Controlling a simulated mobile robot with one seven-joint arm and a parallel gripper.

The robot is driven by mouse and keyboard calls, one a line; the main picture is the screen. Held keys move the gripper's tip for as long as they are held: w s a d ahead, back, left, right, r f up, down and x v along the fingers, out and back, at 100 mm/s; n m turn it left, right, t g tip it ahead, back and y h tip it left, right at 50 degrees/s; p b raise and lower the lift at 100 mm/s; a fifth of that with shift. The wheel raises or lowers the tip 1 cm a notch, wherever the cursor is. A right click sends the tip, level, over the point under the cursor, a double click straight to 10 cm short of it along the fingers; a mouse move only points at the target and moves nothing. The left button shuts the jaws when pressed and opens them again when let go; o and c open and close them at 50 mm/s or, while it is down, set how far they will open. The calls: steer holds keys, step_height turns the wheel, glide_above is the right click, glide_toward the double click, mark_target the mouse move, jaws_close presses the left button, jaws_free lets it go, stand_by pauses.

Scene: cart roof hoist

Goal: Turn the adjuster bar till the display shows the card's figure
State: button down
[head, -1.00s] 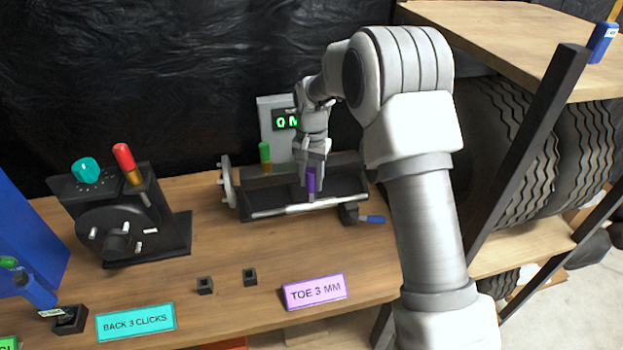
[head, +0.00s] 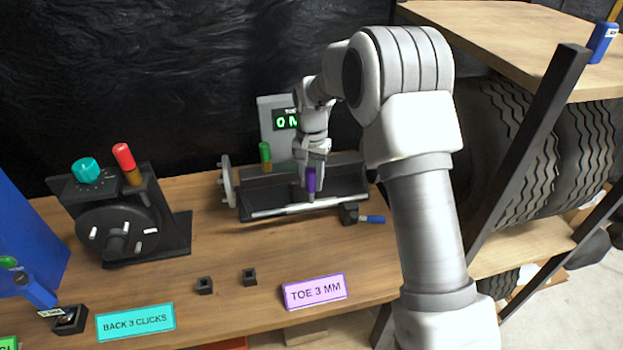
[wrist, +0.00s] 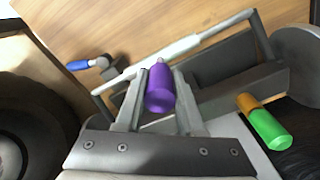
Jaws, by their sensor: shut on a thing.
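The adjuster bar is a pale rod (head: 280,210) along the front of the black toe rig (head: 262,183). A purple grip (head: 311,181) stands up from it. My gripper (head: 311,172) is shut on the purple grip, which also shows between the fingers in the wrist view (wrist: 160,88). The green display (head: 286,122) behind the rig reads "0 M" at its visible left part; my gripper and arm hide the rest. The purple card (head: 314,292) at the bench's front reads "TOE 3 MM".
A blue-handled lever (head: 371,219) sits at the rig's right end and a green-and-orange peg (head: 265,156) stands at its left. A black dial unit (head: 118,222) stands left, near a teal card (head: 136,321). Two small black sockets (head: 249,277) sit mid-bench. Tyres (head: 508,135) stand right.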

steer(key=shift+b, duration=0.3)
steer(key=s+t+b, duration=0.1)
steer(key=t+b, duration=0.1)
steer(key=b, duration=0.3)
steer(key=s+f+t+y+b, duration=0.1)
steer(key=s+t+b, duration=0.1)
steer(key=b, duration=0.3)
steer(key=s+d+f+t+b, duration=0.1)
steer(key=s+t+b, duration=0.1)
steer(key=b, duration=0.3)
steer(key=shift+s+d+t, duration=0.1)
steer(key=shift+s+t, duration=0.05)
steer(key=shift+t, duration=0.25)
steer(key=shift+s+r+b, duration=0.1)
steer(key=shift+b, duration=0.35)
steer(key=c, duration=0.5)
jaws_free()
